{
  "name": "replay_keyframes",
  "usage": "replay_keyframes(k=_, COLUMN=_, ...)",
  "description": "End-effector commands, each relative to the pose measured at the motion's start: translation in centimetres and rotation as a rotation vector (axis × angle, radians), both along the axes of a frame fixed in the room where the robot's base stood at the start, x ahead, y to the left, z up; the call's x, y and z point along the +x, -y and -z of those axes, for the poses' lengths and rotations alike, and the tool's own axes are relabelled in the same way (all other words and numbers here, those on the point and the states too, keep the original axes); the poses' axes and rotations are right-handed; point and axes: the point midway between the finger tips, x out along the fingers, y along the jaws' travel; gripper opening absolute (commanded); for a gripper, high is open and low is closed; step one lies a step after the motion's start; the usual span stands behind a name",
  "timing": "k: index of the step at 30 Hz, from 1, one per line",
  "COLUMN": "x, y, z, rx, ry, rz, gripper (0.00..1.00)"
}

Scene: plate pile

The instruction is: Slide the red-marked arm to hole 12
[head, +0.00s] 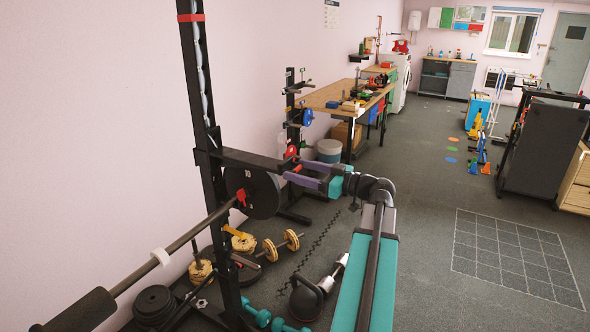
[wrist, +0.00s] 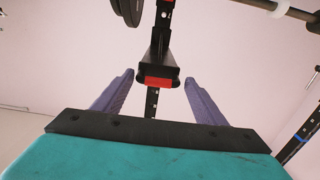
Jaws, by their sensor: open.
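The red-marked arm (head: 250,158) is a black bar that sticks out level from a tall black upright (head: 200,90). Its red end (wrist: 158,82) faces the wrist camera and lies between my gripper's two purple fingers. My gripper (head: 297,173) is open, with one finger on each side of the arm's end. In the wrist view a gap shows between each finger (wrist: 158,77) and the arm. Holes show in the upright (wrist: 152,103) below and above the arm, but I cannot read any hole numbers.
A barbell (head: 190,236) with a black plate (head: 264,196) lies just below the arm. Dumbbells (head: 280,246), a kettlebell (head: 305,300) and loose plates (head: 155,303) crowd the floor by the upright. A workbench (head: 335,95) stands behind. The grey floor on the right is open.

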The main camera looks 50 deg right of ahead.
Motion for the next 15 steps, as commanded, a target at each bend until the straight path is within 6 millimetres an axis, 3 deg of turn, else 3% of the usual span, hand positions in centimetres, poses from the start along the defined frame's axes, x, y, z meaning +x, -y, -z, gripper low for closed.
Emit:
replay_keyframes(k=6, x=1.1, y=-0.27, z=-0.01, rx=0.0, ry=0.0, rz=0.0, gripper=0.65)
replay_keyframes(k=15, x=1.14, y=-0.29, z=0.02, rx=0.0, ry=0.0, rz=0.001, gripper=0.65)
